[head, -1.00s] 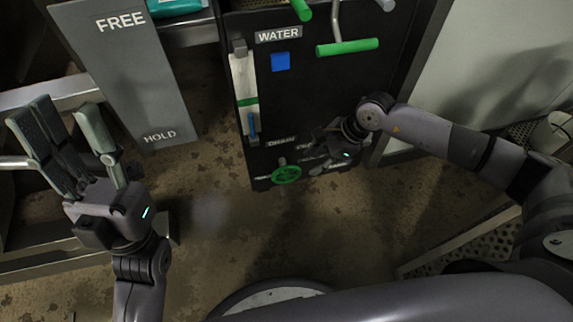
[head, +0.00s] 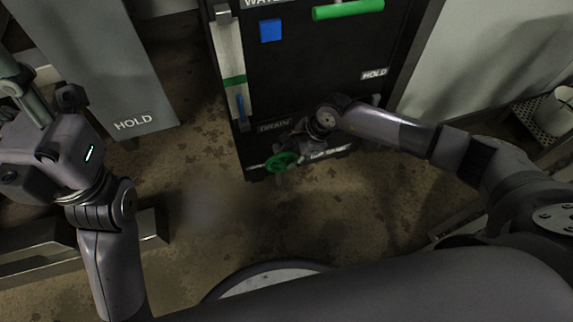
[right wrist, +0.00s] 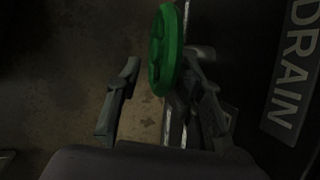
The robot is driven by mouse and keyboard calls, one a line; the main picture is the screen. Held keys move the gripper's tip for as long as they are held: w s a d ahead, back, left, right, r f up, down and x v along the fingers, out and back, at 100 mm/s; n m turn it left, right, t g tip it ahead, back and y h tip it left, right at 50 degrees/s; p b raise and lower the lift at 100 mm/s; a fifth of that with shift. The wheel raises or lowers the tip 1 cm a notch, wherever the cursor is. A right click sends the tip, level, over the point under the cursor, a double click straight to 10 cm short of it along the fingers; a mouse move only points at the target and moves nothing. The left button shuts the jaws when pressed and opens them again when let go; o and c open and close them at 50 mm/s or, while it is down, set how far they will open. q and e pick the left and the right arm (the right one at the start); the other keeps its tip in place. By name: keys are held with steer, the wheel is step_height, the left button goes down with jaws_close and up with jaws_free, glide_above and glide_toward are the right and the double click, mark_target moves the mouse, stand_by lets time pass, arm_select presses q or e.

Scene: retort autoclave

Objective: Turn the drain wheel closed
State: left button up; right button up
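The green drain wheel (head: 283,161) is low on the dark panel, just below the DRAIN label (head: 273,126). My right gripper (head: 296,148) is beside it, on its right, with the fingers hard to make out. In the right wrist view the wheel (right wrist: 165,50) stands nearly edge-on, between the lines of the two spread fingers (right wrist: 165,85) and closer to the right finger. I cannot tell whether that finger touches it. My left gripper (head: 20,85) is far left, partly cut off, away from the panel; its fingers stood apart and empty a second ago.
A gauge strip with a blue marker (head: 241,108) runs down the panel's left side. A green-gripped handle (head: 348,9) and a HOLD label (head: 375,74) are higher up. A grey HOLD board (head: 100,70) stands left. The brown floor before the panel is clear.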

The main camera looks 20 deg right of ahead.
mark_target(286, 166)
steer(key=shift+b+x, duration=0.65)
steer(key=shift+x, duration=1.35)
steer(key=shift+c, duration=0.4)
jaws_close()
